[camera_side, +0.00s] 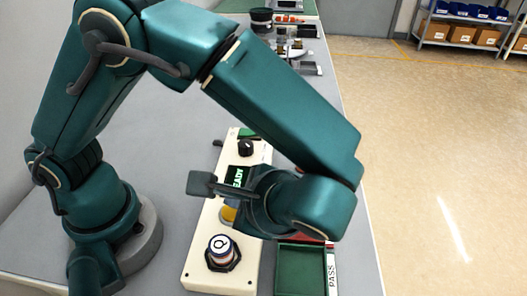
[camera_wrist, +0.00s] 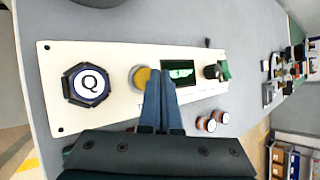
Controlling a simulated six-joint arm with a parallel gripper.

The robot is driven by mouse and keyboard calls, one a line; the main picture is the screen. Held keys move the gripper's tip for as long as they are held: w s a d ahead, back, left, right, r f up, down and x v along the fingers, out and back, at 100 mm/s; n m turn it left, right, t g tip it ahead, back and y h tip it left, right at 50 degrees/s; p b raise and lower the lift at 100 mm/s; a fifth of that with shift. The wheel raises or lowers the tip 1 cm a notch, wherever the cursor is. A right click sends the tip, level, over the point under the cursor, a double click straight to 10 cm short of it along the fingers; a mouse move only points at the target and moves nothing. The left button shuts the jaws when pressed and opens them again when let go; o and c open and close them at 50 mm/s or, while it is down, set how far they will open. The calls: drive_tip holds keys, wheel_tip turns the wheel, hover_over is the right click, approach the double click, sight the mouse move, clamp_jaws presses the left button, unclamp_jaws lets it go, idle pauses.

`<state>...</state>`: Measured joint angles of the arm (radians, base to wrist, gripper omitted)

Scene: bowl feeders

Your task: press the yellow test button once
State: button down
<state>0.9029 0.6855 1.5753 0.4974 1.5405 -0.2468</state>
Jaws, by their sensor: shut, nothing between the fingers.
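The yellow test button (camera_side: 228,214) is on a cream control panel (camera_side: 200,268), partly hidden by my arm in the side view. In the wrist view the yellow button (camera_wrist: 140,77) shows just left of my fingertips, its right edge partly covered. My gripper (camera_wrist: 163,73) is shut and empty, its tips over the panel between the button and the green-lit display (camera_wrist: 181,73). The height of the tips above the panel cannot be told. In the side view the fingers are mostly hidden by my wrist.
A green tray (camera_side: 301,270) labelled PASS lies to the right.

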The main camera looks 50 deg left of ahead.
drive_tip(key=shift+f, duration=0.2)
drive_tip(key=shift+f, duration=0.25)
drive_tip(key=shift+f, duration=0.5)
idle(1.0)
drive_tip(key=shift+r, duration=0.95)
drive_tip(key=shift+r, duration=2.5)
